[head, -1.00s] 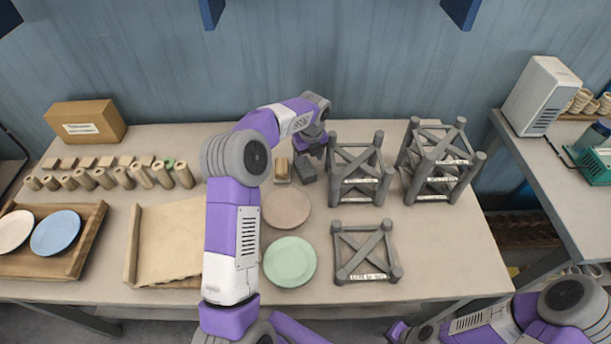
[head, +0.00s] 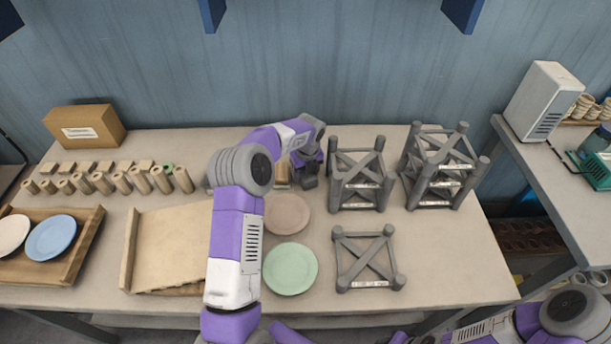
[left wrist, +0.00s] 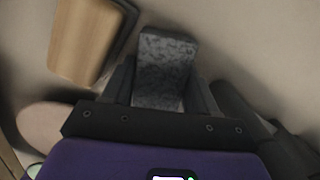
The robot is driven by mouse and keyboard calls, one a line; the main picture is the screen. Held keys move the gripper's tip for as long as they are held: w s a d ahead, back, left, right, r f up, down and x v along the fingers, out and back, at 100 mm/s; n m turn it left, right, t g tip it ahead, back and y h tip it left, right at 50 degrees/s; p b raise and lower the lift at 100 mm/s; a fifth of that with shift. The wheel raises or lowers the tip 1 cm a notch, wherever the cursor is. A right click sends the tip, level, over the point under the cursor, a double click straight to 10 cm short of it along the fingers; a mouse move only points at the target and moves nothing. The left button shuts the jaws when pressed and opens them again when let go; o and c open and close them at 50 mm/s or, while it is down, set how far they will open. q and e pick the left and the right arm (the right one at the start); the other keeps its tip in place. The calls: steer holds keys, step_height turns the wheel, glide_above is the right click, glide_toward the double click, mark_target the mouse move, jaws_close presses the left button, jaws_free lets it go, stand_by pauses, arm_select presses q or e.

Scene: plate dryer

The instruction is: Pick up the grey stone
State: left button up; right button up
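The grey stone (left wrist: 165,68) is a mottled dark grey block in the left wrist view. It lies lengthwise between the two dark fingers of my left gripper (left wrist: 162,82), one finger close along each side. I cannot tell whether the fingers press on it. In the head view my left gripper (head: 307,174) is low at the back of the table, over the stone's place, and largely hides the stone. My right arm shows at the lower right of the head view, but its gripper cannot be made out.
A wooden block (left wrist: 90,38) lies close left of the stone. Grey racks (head: 360,182) stand to the right. A pinkish plate (head: 287,214) and a green plate (head: 290,269) lie in front. A wooden tray (head: 128,250) and several wooden cylinders (head: 102,183) are further left.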

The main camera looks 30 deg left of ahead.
arm_select(q)
steer(key=c, duration=0.6)
step_height(320, 180, up, 10)
steer(key=shift+r+p, duration=0.1)
steer(key=shift+p, duration=1.15)
